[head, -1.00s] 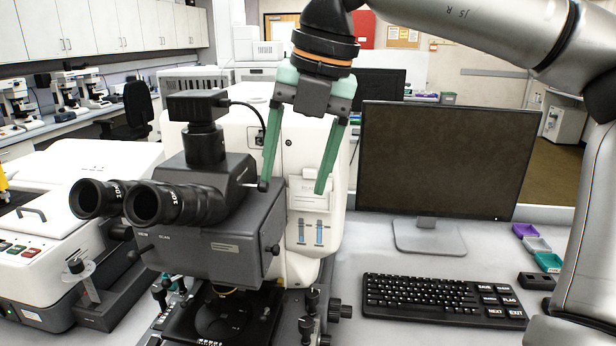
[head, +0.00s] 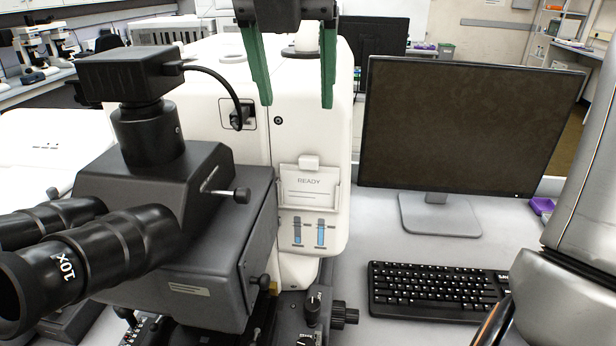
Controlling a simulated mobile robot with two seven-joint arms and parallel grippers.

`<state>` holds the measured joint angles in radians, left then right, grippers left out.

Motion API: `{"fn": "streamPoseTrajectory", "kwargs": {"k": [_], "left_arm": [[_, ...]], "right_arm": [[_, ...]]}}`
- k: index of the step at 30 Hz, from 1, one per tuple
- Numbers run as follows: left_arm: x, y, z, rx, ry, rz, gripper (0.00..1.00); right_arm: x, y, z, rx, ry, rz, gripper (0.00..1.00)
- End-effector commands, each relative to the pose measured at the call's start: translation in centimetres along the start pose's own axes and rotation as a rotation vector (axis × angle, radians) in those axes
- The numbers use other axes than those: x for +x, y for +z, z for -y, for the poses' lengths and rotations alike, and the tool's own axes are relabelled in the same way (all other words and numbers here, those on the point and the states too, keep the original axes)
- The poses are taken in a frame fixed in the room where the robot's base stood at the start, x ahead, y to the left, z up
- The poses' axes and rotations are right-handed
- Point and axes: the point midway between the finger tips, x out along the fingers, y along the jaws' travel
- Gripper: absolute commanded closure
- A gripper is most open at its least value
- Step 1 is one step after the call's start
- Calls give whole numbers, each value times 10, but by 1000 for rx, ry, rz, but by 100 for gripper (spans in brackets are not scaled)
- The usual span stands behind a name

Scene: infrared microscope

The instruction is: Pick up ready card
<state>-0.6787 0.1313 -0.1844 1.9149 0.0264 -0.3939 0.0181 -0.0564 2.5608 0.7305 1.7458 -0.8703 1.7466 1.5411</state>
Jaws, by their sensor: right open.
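The ready card (head: 308,184) is a white card printed READY. It sits upright in a holder on the white front of the microscope housing (head: 335,130), with a small white tab (head: 309,161) at its top edge. My right gripper (head: 296,103) has two green fingers pointing down, spread apart and empty. It is above the card in the picture, and its upper part is cut off by the frame's top edge. My left gripper does not show.
The black microscope head (head: 180,200) with eyepieces stands left of the card, with a side knob (head: 242,195) near it. A dark monitor (head: 465,130) and a keyboard (head: 435,291) are to the right.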

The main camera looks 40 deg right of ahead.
Motion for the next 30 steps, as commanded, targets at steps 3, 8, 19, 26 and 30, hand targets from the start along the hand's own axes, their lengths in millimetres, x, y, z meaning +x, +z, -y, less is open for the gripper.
{"fn": "streamPoseTrajectory", "kwargs": {"k": [3,8,19,26,30], "left_arm": [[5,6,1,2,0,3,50],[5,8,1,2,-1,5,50],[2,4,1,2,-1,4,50],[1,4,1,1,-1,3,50],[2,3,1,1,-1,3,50]], "right_arm": [[26,-1,1,-2,-3,-1,30],[49,0,1,-3,-2,-4,30],[86,1,7,-3,-1,-8,30],[109,2,8,0,1,-2,30],[110,2,7,0,1,0,30]]}}
